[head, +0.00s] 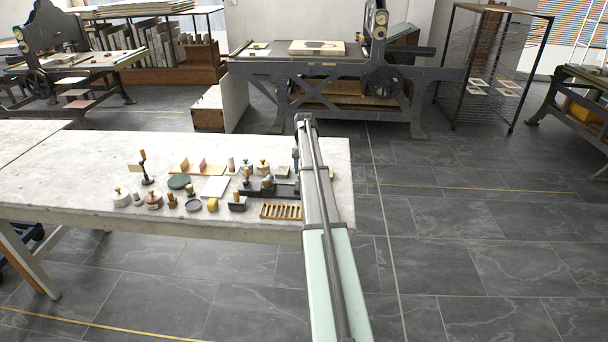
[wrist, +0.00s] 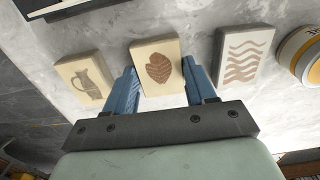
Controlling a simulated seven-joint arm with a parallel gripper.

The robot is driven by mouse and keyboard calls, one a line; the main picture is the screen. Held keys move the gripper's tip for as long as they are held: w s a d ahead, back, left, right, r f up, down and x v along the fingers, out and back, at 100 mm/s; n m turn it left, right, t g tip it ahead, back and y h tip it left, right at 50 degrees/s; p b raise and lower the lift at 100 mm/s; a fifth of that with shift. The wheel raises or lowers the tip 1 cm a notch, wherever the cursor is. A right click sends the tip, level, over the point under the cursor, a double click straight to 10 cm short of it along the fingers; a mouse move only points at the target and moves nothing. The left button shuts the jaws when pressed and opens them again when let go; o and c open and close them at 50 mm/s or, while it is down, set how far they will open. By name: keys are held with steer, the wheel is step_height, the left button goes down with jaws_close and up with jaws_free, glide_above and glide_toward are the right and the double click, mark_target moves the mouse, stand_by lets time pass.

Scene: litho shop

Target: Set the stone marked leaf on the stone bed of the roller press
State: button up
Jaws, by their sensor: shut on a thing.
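In the wrist view the leaf stone (wrist: 159,66) is a small cream block with a brown leaf on its face. My gripper (wrist: 160,72) has one blue finger on each side of it and is shut on it. Whether the stone rests on the pale tabletop or is lifted, I cannot tell. In the head view my arm hides most of the gripper and the stone, at the table's right end. A dark low device (head: 268,189) sits on the table beside my arm; whether it is the roller press is unclear. A large press (head: 330,68) stands on the floor behind.
A jug stone (wrist: 85,79) lies left of the leaf stone, a wave stone (wrist: 244,55) right of it. A yellow-rimmed tin (wrist: 302,55) is at the far right. On the table (head: 60,180) are several small tools and a slotted wooden rack (head: 281,211). The table's left part is clear.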

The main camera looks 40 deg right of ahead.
steer(key=shift+r, duration=0.1)
steer(key=shift+r, duration=2.4)
steer(key=shift+w+a, duration=0.2)
steer(key=s+a+r+n, duration=0.1)
steer(key=a+n, duration=0.5)
steer(key=n, duration=0.3)
steer(key=s+a+r+n, duration=0.1)
steer(key=s+a+n, duration=0.1)
steer(key=a+n, duration=0.3)
steer(key=n, duration=0.4)
steer(key=shift+a+r, duration=0.25)
steer(key=shift+a, duration=0.1)
